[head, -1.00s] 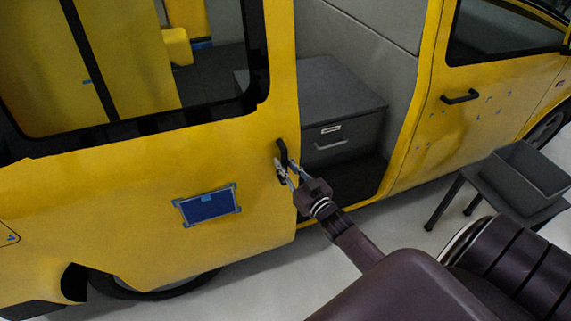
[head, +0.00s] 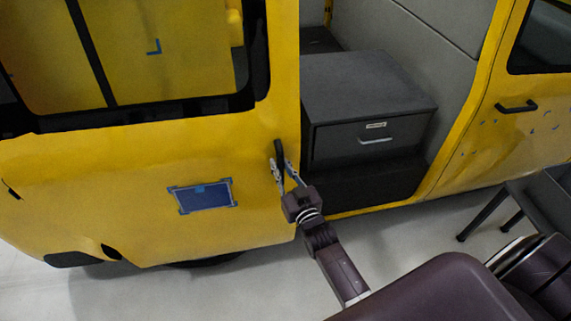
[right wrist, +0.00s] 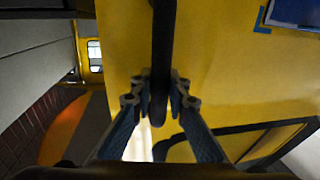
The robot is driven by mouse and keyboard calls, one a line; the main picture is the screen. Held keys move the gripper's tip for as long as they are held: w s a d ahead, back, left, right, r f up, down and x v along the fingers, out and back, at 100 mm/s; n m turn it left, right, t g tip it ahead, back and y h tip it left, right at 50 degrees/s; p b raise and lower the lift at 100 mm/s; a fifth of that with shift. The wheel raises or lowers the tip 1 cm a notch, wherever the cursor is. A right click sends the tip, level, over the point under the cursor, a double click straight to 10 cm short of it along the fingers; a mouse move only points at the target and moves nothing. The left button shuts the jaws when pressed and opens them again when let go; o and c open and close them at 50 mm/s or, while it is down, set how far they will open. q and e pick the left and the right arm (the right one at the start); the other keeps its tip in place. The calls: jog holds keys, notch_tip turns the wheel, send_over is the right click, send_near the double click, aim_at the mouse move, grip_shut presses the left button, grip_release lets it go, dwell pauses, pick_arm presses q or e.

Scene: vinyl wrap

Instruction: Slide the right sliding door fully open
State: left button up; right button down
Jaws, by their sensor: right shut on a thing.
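The yellow sliding door (head: 130,180) of the van fills the left of the head view, with a dark window in its upper part. It stands partly open, with a gap to its right into the van. My right gripper (head: 281,172) is at the black door handle (head: 279,150) near the door's right edge. In the right wrist view the two fingers of my right gripper (right wrist: 158,90) close on both sides of the black handle bar (right wrist: 162,45). My left gripper is not in view.
A grey drawer cabinet (head: 366,100) stands inside the opening. The yellow front door (head: 515,120) is at the right. A dark stand (head: 540,200) is at the lower right. A blue taped patch (head: 203,196) is on the sliding door. Pale floor (head: 270,270) lies below.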

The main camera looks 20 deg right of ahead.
jog(key=shift+a+f, duration=0.1)
jog(key=shift+a, duration=0.25)
jog(key=c, duration=2.2)
grip_release()
jog(key=o, duration=0.4)
jog(key=shift+a, duration=0.15)
jog(key=shift+c, duration=0.2)
jog(key=s, duration=1.2)
jog(key=shift+a, duration=0.25)
